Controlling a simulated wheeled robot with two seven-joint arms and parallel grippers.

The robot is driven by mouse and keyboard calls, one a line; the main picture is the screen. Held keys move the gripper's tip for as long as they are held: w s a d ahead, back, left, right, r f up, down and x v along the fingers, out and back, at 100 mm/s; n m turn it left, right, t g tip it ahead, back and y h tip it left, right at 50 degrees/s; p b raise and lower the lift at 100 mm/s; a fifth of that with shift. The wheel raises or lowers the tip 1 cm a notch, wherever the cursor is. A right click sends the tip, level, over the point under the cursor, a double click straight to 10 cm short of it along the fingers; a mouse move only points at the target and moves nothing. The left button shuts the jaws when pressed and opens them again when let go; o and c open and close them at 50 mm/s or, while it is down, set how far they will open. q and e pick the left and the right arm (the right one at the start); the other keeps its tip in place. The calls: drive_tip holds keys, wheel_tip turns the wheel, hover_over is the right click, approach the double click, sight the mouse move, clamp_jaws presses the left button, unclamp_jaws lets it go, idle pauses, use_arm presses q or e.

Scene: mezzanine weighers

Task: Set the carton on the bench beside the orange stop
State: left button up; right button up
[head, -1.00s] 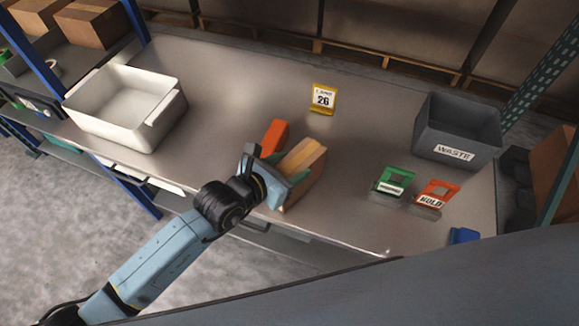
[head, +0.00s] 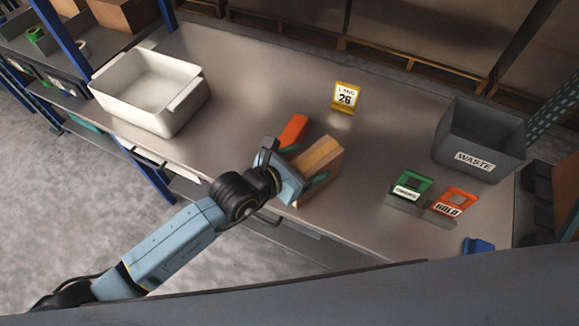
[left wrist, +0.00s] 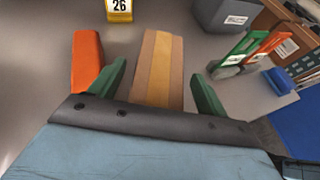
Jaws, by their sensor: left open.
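The carton (head: 319,161) is a brown box with a lighter tape stripe, standing on the bench (head: 262,75) near its front edge. The orange stop (head: 293,131) is a block just left of the carton and a little behind it. In the left wrist view the carton (left wrist: 157,68) lies between the two green fingers, and the orange stop (left wrist: 87,60) is outside the left finger. A gap shows between stop and carton. My left gripper (head: 300,168) is open around the carton's near end; it also shows in the wrist view (left wrist: 157,92). My right gripper is not in view.
A white tub (head: 150,92) stands at the left of the bench. A yellow sign marked 26 (head: 345,96) stands behind the stop. A grey waste bin (head: 480,140), green holder (head: 411,188) and orange hold sign (head: 452,204) stand to the right. The bench between sign and bin is clear.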

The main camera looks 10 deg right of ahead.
use_arm(q)
drive_tip(key=p+v, duration=0.1)
drive_tip(key=v, duration=1.1)
